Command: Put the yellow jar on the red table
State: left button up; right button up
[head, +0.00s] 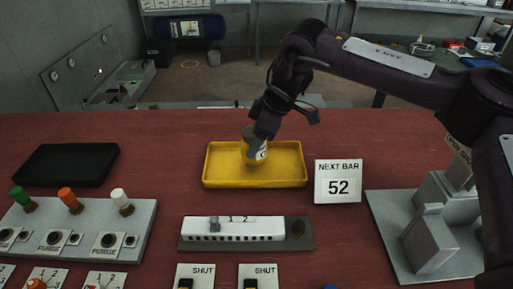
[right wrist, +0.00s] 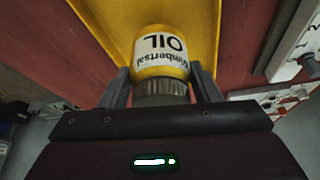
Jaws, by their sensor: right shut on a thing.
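The yellow jar (right wrist: 160,62) has a white label reading "OIL" and a dark ribbed cap. In the head view the jar (head: 258,153) is over the yellow tray (head: 288,178), partly hidden by my gripper. I cannot tell whether it touches the tray floor. My right gripper (head: 258,140) is shut on the jar, its two fingers on either side of the cap in the right wrist view (right wrist: 160,88). The red table (head: 345,140) lies under the tray. My left gripper is not in view.
A sign reading "NEXT BAR 52" (head: 338,181) stands right of the tray. A black tray (head: 67,165) lies at left. A panel with coloured knobs (head: 75,230), a numbered strip (head: 246,229) and a grey fixture (head: 430,230) are nearer. Bare red table lies between the two trays.

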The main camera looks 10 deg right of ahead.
jog(key=shift+f, duration=1.5)
jog(key=o, duration=1.1)
jog(key=v, duration=1.2)
